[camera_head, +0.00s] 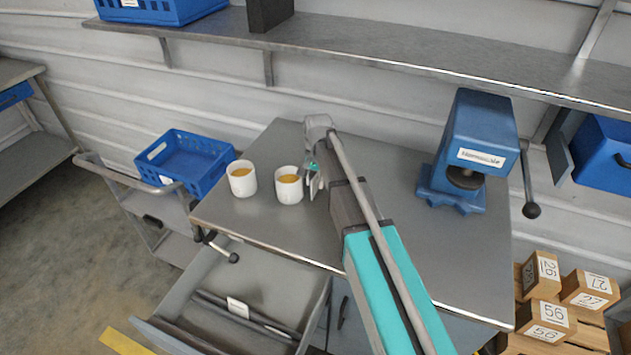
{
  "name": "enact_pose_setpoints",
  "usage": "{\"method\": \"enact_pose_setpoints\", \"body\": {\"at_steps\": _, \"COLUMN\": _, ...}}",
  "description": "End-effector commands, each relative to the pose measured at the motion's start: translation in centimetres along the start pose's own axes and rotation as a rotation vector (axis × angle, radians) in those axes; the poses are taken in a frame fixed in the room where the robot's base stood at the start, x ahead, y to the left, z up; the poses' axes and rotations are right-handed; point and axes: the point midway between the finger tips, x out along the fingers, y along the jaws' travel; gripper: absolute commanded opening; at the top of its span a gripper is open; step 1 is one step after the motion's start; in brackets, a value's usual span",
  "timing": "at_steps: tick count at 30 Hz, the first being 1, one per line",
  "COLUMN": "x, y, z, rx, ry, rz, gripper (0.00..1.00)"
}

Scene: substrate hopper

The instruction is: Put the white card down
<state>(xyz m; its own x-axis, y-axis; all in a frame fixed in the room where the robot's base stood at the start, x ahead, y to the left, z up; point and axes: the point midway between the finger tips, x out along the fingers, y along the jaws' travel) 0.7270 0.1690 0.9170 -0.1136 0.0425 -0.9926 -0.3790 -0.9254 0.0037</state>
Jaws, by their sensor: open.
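A small white piece (238,307), which looks like the white card, lies in the open drawer (183,310) across dark bars. It could instead be a label; I cannot tell. My gripper (314,180) is over the grey table (385,230), just right of the right white cup (288,188). Its jaws are open, partly hidden by my arm. A pale grey patch shows at the fingers; I cannot tell whether it is a finger or a card edge.
A second white cup (242,180) stands to the left; both hold something yellow-brown. A blue press (474,145) stands at the table's right. A blue crate (185,160) sits on a cart at left. Numbered wooden blocks (545,320) are at lower right. The table's front middle is clear.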

Motion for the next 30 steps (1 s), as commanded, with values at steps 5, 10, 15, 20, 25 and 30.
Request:
{"method": "enact_pose_setpoints", "body": {"at_steps": 5, "x": -0.5, "y": 0.0, "z": 0.1, "rx": 0.0, "ry": 0.0, "rz": 0.0, "gripper": 0.43}}
{"method": "enact_pose_setpoints", "body": {"at_steps": 10, "x": -1.4, "y": 0.0, "z": 0.1, "rx": 0.0, "ry": 0.0, "rz": 0.0, "gripper": 0.43}}
{"method": "enact_pose_setpoints", "body": {"at_steps": 15, "x": -2.8, "y": 0.0, "z": 0.1, "rx": 0.0, "ry": 0.0, "rz": 0.0, "gripper": 0.43}}
{"method": "enact_pose_setpoints", "body": {"at_steps": 20, "x": -4.2, "y": 0.0, "z": 0.1, "rx": 0.0, "ry": 0.0, "rz": 0.0, "gripper": 0.43}}
{"method": "enact_pose_setpoints", "body": {"at_steps": 25, "x": -5.6, "y": 0.0, "z": 0.1, "rx": 0.0, "ry": 0.0, "rz": 0.0, "gripper": 0.43}}
{"method": "enact_pose_setpoints", "body": {"at_steps": 30, "x": -7.0, "y": 0.0, "z": 0.1, "rx": 0.0, "ry": 0.0, "rz": 0.0, "gripper": 0.43}}
